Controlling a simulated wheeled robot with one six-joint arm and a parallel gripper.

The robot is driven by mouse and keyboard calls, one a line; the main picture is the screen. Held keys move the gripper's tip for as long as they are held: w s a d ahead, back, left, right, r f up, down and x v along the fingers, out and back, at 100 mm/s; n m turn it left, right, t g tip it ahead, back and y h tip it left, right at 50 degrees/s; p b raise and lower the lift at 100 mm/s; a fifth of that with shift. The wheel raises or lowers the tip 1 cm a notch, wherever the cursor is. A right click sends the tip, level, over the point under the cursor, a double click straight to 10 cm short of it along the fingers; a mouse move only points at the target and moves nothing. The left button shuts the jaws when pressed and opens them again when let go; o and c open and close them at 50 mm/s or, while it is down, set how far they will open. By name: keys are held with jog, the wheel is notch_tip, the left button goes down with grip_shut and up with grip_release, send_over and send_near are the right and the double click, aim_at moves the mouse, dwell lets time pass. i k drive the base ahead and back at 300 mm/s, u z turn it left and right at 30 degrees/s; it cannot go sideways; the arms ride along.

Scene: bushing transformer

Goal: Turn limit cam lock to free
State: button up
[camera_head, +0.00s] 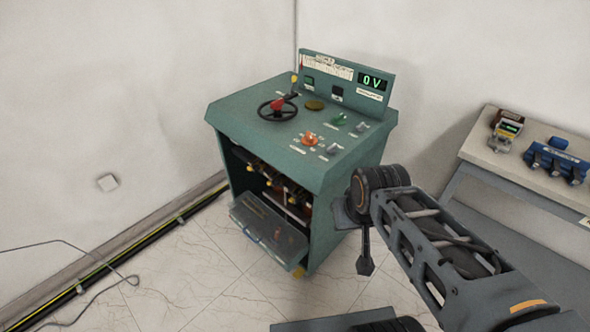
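The green control console (225,112) stands in the room corner. On its sloped top are a black handwheel with a red hub (278,104), a brass-coloured disc (315,104), an orange knob (309,139), and a green knob (340,119). A small yellow and red piece (294,84) stands behind the wheel. I cannot tell which part is the limit cam lock, or its setting. My arm comes in from the lower right, its joint in front of the console's right side. A dark end piece (366,264) hangs below that joint, probably my gripper; its fingers cannot be made out.
The console's lower front is open, showing dark parts with yellow pieces (268,182); a grey panel (262,225) hangs out below. A bench (478,150) with instruments stands right. Cables run along the left wall.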

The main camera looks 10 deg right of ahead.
aim_at(331, 150)
jog(key=z, duration=0.35)
jog(key=k, duration=0.5)
jog(key=z, duration=0.7)
jog(key=i, duration=0.8)
jog(key=u, duration=1.05)
jog(key=i, duration=0.5)
jog(key=u, duration=0.5)
